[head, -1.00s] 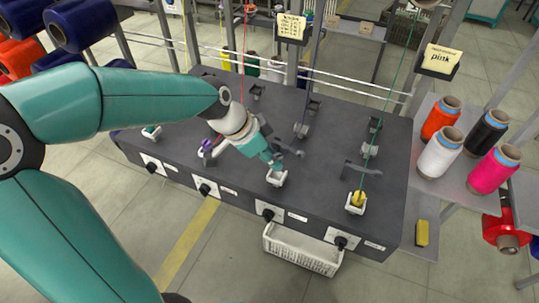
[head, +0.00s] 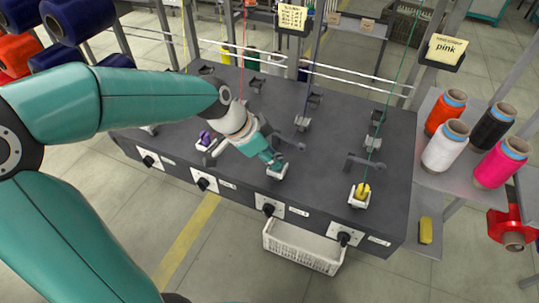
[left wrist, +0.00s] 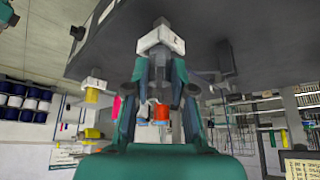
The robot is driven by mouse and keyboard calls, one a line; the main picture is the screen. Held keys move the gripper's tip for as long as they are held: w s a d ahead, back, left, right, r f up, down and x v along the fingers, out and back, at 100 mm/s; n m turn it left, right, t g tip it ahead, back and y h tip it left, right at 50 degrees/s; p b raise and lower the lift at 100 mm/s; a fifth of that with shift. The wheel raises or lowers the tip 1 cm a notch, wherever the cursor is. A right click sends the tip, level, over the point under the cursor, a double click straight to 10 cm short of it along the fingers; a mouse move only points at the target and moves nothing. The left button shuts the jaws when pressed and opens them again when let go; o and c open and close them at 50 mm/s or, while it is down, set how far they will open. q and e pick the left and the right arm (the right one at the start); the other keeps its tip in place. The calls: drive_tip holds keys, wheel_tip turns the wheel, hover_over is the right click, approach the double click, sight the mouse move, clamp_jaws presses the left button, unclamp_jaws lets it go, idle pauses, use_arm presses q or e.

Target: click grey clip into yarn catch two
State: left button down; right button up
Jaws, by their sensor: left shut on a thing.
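My left gripper (head: 273,162) reaches down to a white yarn catch (head: 277,172) on the front part of the dark winding machine. In the left wrist view the gripper's two teal fingers (left wrist: 160,62) meet at this white catch (left wrist: 160,40). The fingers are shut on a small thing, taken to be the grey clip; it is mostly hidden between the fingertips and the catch. I cannot tell whether it is seated. Other white catches stand along the front: one with a purple piece (head: 205,138) and one with a yellow piece (head: 361,192). My right gripper is not in view.
Grey guide brackets (head: 303,122) rise behind the catches, and black knobs (head: 268,210) line the front face. A white basket (head: 303,247) is below. Yarn cones (head: 446,147) stand on the right shelf. Thin green yarn (head: 395,95) runs down to the yellow-marked catch.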

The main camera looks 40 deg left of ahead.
use_arm(q)
drive_tip(key=shift+f, duration=0.35)
drive_tip(key=c, duration=0.9)
unclamp_jaws()
drive_tip(key=shift+r, duration=0.1)
drive_tip(key=v, duration=1.1)
drive_tip(key=shift+s+a+r, duration=0.15)
drive_tip(key=shift+r, duration=0.2)
drive_tip(key=shift+s, duration=0.1)
